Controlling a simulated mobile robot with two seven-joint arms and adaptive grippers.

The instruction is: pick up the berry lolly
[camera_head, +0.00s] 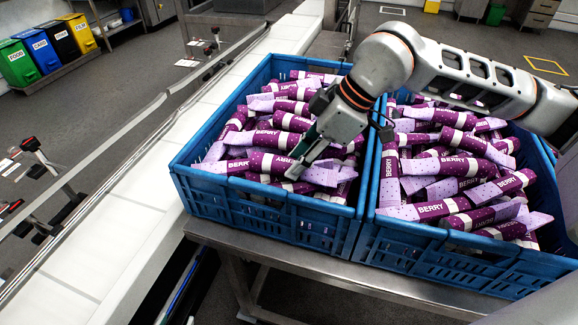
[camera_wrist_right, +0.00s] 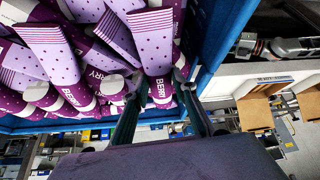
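Berry lollies in purple and lilac wrappers with white BERRY bands fill the left blue crate (camera_head: 262,208) and the right blue crate (camera_head: 440,258). My right gripper (camera_head: 299,163) points down among the lollies near the front of the left crate. In the right wrist view its two fingers (camera_wrist_right: 161,88) stand either side of one berry lolly (camera_wrist_right: 160,92). That lolly still lies against its neighbours. I cannot tell whether the fingers press on it. My left gripper is in neither view.
The crates stand side by side on a metal table (camera_head: 290,262). A white conveyor (camera_head: 125,215) runs along their left. Several coloured bins (camera_head: 45,50) stand far off at the upper left. The crate wall is close beside the gripper.

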